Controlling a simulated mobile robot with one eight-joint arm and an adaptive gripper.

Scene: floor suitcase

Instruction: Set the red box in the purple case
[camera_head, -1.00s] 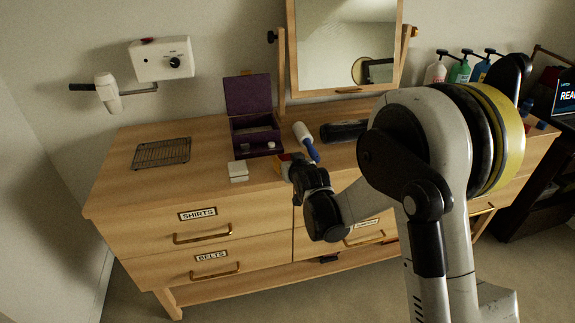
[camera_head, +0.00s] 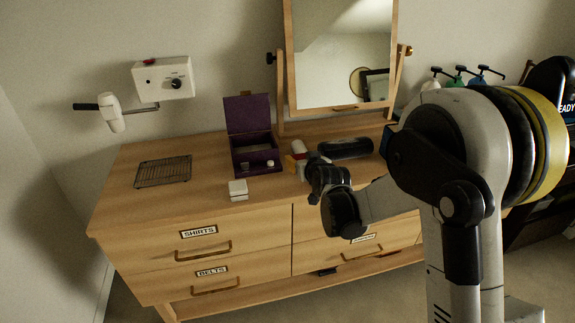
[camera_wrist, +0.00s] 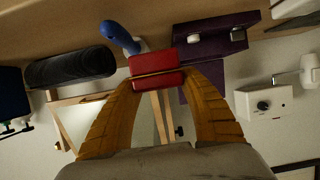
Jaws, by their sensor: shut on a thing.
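The red box (camera_wrist: 155,66) is between the two orange fingers of my gripper (camera_wrist: 157,76) in the wrist view, and the gripper is shut on it.
A blue-handled roller (camera_wrist: 120,36) and a black cylinder (camera_head: 345,148) lie right of the case. A white box (camera_head: 238,189) is in front of it, and a wire rack (camera_head: 163,171) is to the left. A mirror (camera_head: 340,60) stands behind. Bare dresser top lies between rack and case.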

